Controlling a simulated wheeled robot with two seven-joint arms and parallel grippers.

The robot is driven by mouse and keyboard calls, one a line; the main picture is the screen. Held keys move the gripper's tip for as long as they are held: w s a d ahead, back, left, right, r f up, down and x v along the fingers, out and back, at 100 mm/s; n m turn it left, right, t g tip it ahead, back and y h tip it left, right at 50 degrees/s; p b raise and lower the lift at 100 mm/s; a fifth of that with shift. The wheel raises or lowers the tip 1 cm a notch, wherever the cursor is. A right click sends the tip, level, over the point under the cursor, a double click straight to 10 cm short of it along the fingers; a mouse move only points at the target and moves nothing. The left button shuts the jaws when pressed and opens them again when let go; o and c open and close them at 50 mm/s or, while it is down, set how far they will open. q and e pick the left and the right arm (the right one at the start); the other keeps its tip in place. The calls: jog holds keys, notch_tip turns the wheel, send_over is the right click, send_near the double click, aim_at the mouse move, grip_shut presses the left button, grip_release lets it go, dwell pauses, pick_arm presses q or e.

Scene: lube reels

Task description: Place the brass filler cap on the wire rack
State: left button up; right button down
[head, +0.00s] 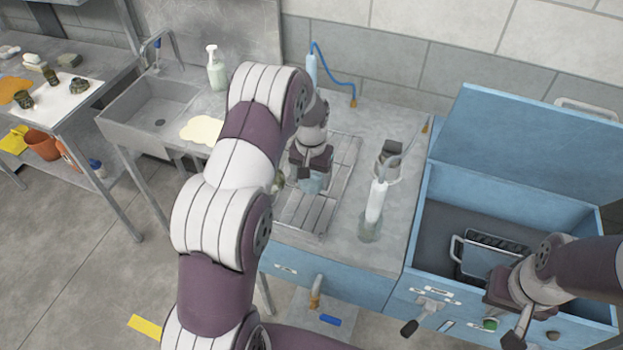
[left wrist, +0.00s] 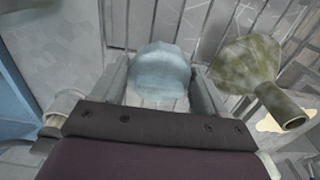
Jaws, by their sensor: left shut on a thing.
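My left gripper (head: 311,184) is low over the wire rack (head: 319,212) on the grey worktop. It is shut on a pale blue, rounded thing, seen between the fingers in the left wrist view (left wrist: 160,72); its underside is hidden. An olive, tarnished piece with a round head and short stem (left wrist: 247,68), perhaps the brass filler cap, is just outside one finger, by the rack bars. In the head view it is mostly hidden beside the gripper. My right gripper (head: 514,335) is over the blue cabinet's front; its jaw gap is unclear.
A clear bottle with a white top (head: 372,212) stands right of the rack. A sink (head: 150,108) and a table (head: 65,104) with several small olive parts are at left.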

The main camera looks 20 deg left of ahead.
pick_arm(q)
jog(key=shift+s+f, duration=0.15)
jog(key=shift+f, duration=1)
pick_arm(e)
jog(key=shift+r, duration=0.4)
pick_arm(q)
jog(key=o, duration=1.4)
pick_arm(e)
jog(key=shift+s, duration=0.1)
pick_arm(q)
jog(key=shift+r, duration=0.15)
pick_arm(e)
jog(key=shift+r, duration=0.1)
